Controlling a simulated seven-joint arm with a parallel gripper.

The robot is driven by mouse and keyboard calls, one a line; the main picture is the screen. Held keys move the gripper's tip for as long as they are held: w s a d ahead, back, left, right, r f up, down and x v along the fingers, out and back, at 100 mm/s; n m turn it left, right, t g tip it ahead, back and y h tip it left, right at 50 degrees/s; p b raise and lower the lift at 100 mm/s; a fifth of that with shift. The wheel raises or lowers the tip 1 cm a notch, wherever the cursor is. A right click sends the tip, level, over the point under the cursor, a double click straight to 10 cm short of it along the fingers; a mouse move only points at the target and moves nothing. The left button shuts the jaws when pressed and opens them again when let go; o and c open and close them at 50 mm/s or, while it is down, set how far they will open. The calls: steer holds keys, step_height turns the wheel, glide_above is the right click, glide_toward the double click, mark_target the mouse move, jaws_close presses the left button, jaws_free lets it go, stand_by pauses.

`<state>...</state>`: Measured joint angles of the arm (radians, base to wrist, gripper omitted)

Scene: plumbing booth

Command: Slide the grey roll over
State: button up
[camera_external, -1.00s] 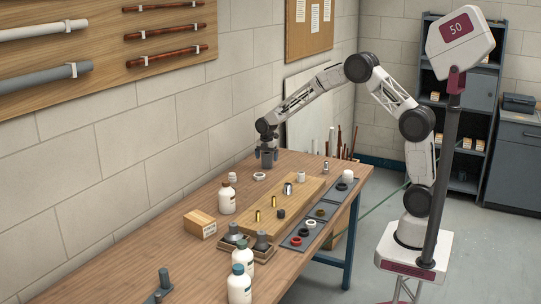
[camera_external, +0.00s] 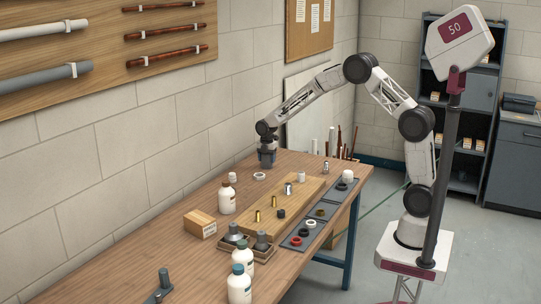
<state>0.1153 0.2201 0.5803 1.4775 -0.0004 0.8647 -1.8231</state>
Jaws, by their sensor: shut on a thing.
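My gripper (camera_external: 267,162) is low over the far left part of the wooden table, close to the wall, pointing down. It is shut on a small dark grey thing at the tabletop, which I take to be the grey roll. The fingers largely hide it, and at this size its outline cannot be told from them. No other grey roll stands out clearly on the table.
A white ring (camera_external: 259,176) and a small white jar (camera_external: 232,177) are near my gripper. A wooden board (camera_external: 262,222) with small fittings, a grey tray (camera_external: 297,243), a white bottle (camera_external: 226,203) and a box (camera_external: 200,224) stand nearer. The wall borders the table's left.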

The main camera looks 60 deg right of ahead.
mark_target(271, 169)
steer(key=shift+s+a, duration=0.1)
steer(key=shift+s, duration=0.1)
steer(key=shift+s+a, duration=0.25)
steer(key=shift+s, duration=0.45)
steer(key=shift+s+a, duration=0.25)
steer(key=shift+s, duration=0.4)
steer(key=o, duration=1)
steer(key=shift+o, duration=0.2)
steer(key=shift+r, duration=0.15)
step_height(271, 169, up, 8)
steer(key=shift+f, duration=0.2)
